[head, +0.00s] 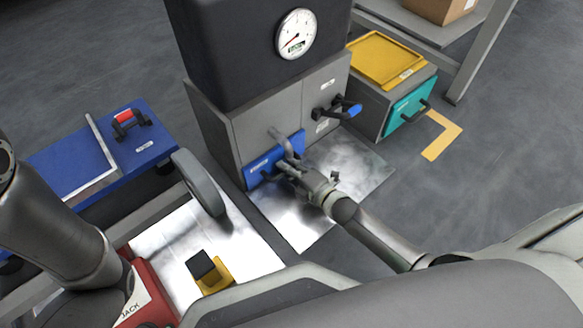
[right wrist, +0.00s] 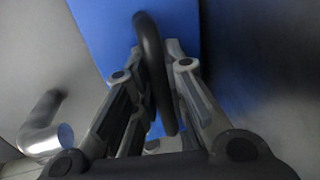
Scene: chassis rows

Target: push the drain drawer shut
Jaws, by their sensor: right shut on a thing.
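The drain drawer has a blue front (head: 262,164) low on the grey cabinet (head: 254,118). Its dark curved handle (right wrist: 152,60) stands against the blue front in the right wrist view. My right gripper (head: 284,170) is at the drawer front, its fingers on either side of the handle and shut on it. The gripper hides part of the front, and I cannot tell how far the drawer stands out from the cabinet. My left gripper is not in view.
A grey bent pipe (head: 282,141) sticks out just above the drawer. A blue-tipped lever (head: 352,110) is on the cabinet's right side. A teal-fronted box (head: 398,118) with a yellow top stands to the right. A shiny metal plate (head: 350,170) lies clear in front.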

